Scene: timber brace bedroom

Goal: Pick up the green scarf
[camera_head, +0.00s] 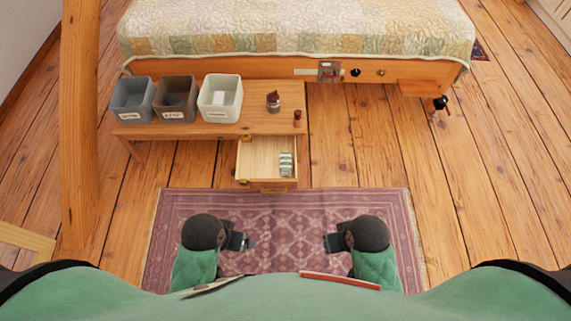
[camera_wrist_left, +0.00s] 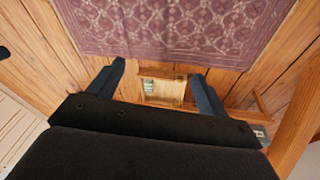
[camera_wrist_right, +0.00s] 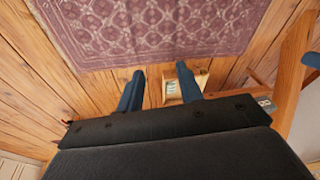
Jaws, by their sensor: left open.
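A small rolled bundle in green and pale bands (camera_head: 286,163), which looks like the green scarf, lies at the right side of the open drawer (camera_head: 255,160). It also shows small in the left wrist view (camera_wrist_left: 149,85), seen between the fingers but well away from them. My left gripper (camera_head: 251,243) is open and empty above the rug, nearer to me than the drawer. My right gripper (camera_head: 328,243) is also above the rug. Its fingers stand apart with nothing between them in the right wrist view (camera_wrist_right: 159,68).
The low wooden table (camera_head: 262,122) carries a grey bin (camera_head: 132,112), a brown bin (camera_head: 177,115), a white bin (camera_head: 220,115) and small dark-red items. A bed (camera_head: 295,35) stands behind. A timber post (camera_head: 80,120) rises at left. The patterned rug (camera_head: 290,215) is clear.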

